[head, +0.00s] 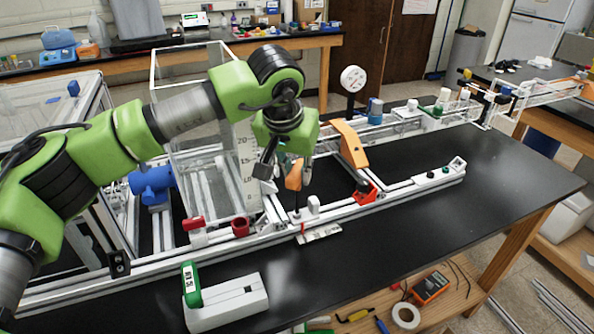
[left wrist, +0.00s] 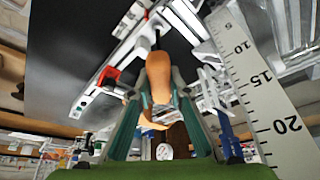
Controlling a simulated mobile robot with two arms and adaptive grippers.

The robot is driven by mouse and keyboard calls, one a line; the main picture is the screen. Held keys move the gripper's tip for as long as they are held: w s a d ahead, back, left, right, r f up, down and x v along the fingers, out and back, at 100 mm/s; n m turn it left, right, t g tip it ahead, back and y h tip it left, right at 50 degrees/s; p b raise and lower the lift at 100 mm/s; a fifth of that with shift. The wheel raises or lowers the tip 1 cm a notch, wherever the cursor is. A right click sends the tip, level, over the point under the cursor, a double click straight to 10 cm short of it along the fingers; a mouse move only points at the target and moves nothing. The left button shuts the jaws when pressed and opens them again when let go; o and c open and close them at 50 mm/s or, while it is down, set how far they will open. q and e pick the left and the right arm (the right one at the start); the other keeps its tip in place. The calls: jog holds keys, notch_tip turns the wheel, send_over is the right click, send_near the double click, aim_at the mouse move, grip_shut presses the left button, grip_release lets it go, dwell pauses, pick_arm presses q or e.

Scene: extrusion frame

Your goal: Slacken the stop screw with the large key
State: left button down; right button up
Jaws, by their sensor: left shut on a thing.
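My left gripper (head: 289,168) is shut on an orange handle (head: 294,181), which looks like that of the large key. The handle stands roughly upright above the aluminium rail (head: 400,189). In the left wrist view, the orange handle (left wrist: 158,75) sits between the two fingers of the left gripper (left wrist: 160,92), and a thin dark shaft runs from its far end toward the rail. The shaft's tip reaches down beside a small white block (head: 313,204) on the rail. The stop screw itself is too small to make out. My right gripper is not in view.
A white box with a green piece (head: 228,303) lies in front. The black tabletop (head: 480,205) is clear at right.

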pick_arm(q)
jog(key=shift+f+b, duration=0.4)
jog(key=shift+f, duration=0.2)
dwell(0.6)
jog(key=n+y, duration=0.1)
jog(key=n, duration=0.1)
jog(key=shift+n+b, duration=0.3)
jog(key=shift+b, duration=0.1)
jog(key=shift+n, duration=0.4)
jog(key=n+y, duration=0.1)
jog(key=n, duration=0.1)
jog(key=shift+n, duration=0.3)
jog(key=shift+s, duration=0.1)
